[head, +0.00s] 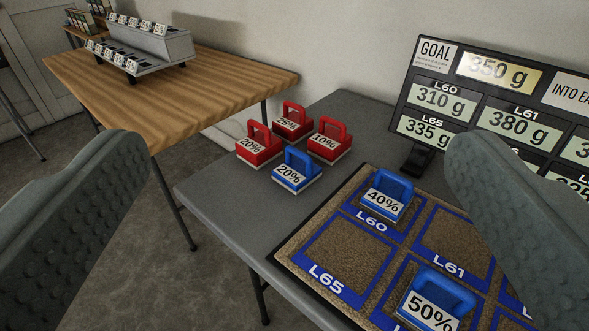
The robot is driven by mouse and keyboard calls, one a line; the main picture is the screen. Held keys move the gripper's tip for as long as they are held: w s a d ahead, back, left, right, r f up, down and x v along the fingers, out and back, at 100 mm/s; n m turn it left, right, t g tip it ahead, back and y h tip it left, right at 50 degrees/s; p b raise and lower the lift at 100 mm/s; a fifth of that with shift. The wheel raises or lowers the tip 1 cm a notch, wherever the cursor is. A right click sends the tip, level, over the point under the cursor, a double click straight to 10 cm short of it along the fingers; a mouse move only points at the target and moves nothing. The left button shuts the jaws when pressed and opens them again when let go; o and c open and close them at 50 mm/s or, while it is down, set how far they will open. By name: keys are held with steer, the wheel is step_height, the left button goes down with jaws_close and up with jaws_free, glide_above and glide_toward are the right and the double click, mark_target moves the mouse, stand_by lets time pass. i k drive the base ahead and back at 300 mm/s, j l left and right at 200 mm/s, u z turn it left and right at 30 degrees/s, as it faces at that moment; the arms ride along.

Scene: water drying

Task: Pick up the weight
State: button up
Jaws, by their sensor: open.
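My gripper (295,235) is open, its two grey padded fingers at the left and right of the head view with nothing between them. Several handled weights stand on the grey table ahead of it. Red weights marked 20% (259,145), 25% (292,121) and 10% (329,140) form a group with a blue 20% weight (297,171). A blue 40% weight (386,196) stands on the L60 square of the mat. A blue 50% weight (436,302) stands on a nearer square, partly cut off. The pictures do not show which weight is meant.
The brown mat (318,224) has blue-framed squares; L65 and L61 are bare. A display board (495,105) stands behind it, showing GOAL 350 g, L60 310 g, L61 380 g and L65 335 g. A wooden table (190,95) with a grey rack (148,42) is at the back left.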

mark_target(298, 172)
steer(key=i+l+u, duration=0.15)
steer(key=l+u, duration=0.2)
steer(key=i+l+u, duration=0.15)
steer(key=u, duration=0.15)
steer(key=l+u, duration=0.35)
steer(key=i+l, duration=0.05)
